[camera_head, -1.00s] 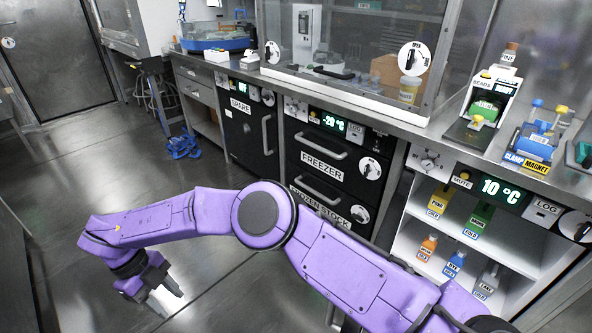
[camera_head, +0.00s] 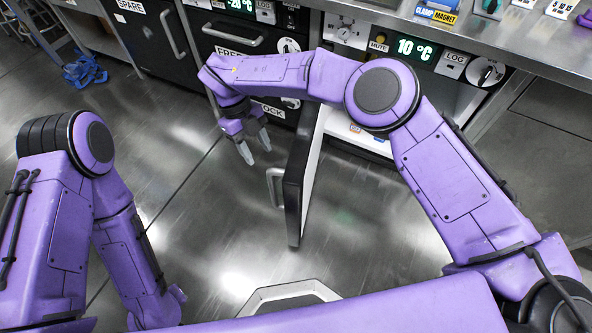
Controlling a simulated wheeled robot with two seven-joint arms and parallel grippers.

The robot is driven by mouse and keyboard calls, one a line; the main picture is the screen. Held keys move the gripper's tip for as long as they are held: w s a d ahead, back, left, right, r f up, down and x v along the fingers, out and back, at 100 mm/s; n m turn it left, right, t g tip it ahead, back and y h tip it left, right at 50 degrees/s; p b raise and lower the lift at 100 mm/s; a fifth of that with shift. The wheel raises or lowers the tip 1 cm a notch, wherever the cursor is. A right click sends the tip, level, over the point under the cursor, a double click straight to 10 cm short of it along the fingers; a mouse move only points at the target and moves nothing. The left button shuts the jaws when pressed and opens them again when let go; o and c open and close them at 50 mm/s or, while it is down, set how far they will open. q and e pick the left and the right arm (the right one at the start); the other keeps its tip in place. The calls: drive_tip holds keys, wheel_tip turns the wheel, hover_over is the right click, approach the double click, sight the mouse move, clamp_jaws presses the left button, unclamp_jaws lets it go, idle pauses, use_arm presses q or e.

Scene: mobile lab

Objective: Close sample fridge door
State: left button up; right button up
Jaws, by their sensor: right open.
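The sample fridge (camera_head: 463,100) stands under the counter at the upper right, with a 10 °C display on its panel. Its door (camera_head: 301,178) stands open, swung out into the room, with a black outer face, a white inner side and a metal handle (camera_head: 275,187) on its left side. My right arm crosses in front of the fridge and hides much of its inside. My right gripper (camera_head: 257,148) is open and empty, left of the door and above the handle, apart from it. My left arm is at the left; its gripper is not visible.
The freezer (camera_head: 235,39) and the spare unit (camera_head: 150,40) stand left of the fridge. A blue object (camera_head: 85,72) lies on the floor at the upper left. The steel counter (camera_head: 520,45) runs above the fridge. The floor left of the door is clear.

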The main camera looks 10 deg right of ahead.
sight(271, 178)
drive_tip(key=x, duration=1)
drive_tip(key=shift+s+d+f, duration=0.15)
drive_tip(key=shift+d+f, duration=0.05)
drive_tip(key=shift+c, duration=0.3)
clamp_jaws()
